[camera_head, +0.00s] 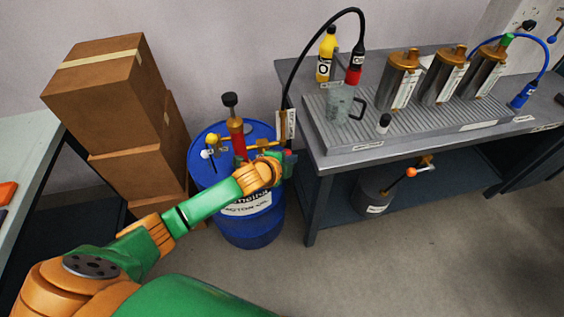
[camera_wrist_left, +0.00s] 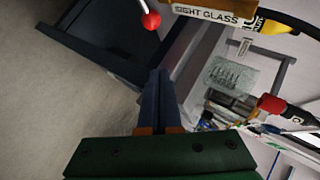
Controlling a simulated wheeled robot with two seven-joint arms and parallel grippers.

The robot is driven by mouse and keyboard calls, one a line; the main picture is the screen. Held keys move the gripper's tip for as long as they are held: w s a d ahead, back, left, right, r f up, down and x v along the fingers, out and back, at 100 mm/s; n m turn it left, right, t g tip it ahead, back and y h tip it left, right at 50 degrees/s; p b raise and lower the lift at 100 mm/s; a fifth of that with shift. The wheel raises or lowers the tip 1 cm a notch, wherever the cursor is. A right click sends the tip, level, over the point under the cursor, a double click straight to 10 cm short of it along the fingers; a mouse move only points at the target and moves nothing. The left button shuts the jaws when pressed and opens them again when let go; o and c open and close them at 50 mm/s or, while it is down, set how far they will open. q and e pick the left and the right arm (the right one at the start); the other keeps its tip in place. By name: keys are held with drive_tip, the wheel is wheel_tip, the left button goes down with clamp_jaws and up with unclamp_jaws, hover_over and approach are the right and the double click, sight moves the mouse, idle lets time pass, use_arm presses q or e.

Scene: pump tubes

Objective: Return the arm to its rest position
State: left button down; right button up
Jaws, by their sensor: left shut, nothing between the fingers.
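My left arm, green and orange, reaches in from the lower left of the head view. Its gripper (camera_head: 289,160) is in front of the blue drum (camera_head: 250,222), near the drum's upper right side and left of the workbench, and is partly hidden by the wrist. In the left wrist view the dark fingers (camera_wrist_left: 158,90) are together with nothing between them. My right gripper is not in view.
A red and brass pump (camera_head: 237,138) stands on the drum, with a black hose arching to the grey workbench (camera_head: 350,165). Stacked boxes (camera_head: 108,85) stand left. A sight glass label (camera_wrist_left: 207,14) is close in the wrist view. Floor at front right is clear.

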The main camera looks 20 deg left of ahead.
use_arm(q)
drive_tip(key=a+p+v, duration=0.1)
drive_tip(key=v, duration=0.6)
drive_tip(key=s+a+f+n+g+y, duration=0.1)
drive_tip(key=s+a+f+n+g, duration=0.2)
drive_tip(key=f, duration=0.5)
drive_tip(key=s+a+f+n+y, duration=0.1)
drive_tip(key=s+f+n, duration=0.2)
drive_tip(key=s+f, duration=0.35)
drive_tip(key=s+a+f+n+g, duration=0.2)
drive_tip(key=s+f+n, duration=0.15)
drive_tip(key=f, duration=0.55)
drive_tip(key=s+d+f+n+g, duration=0.1)
drive_tip(key=s+f, duration=0.2)
drive_tip(key=s, duration=0.4)
drive_tip(key=s+d+f+n+g, duration=0.1)
drive_tip(key=s+f+n+g, duration=0.1)
drive_tip(key=s, duration=0.6)
drive_tip(key=s+d+f+n+g+p, duration=0.1)
drive_tip(key=s+f, duration=0.3)
drive_tip(key=s, duration=0.4)
drive_tip(key=shift+d+f+n+g, duration=0.25)
drive_tip(key=shift+d+n+g, duration=0.15)
drive_tip(key=shift+n, duration=0.25)
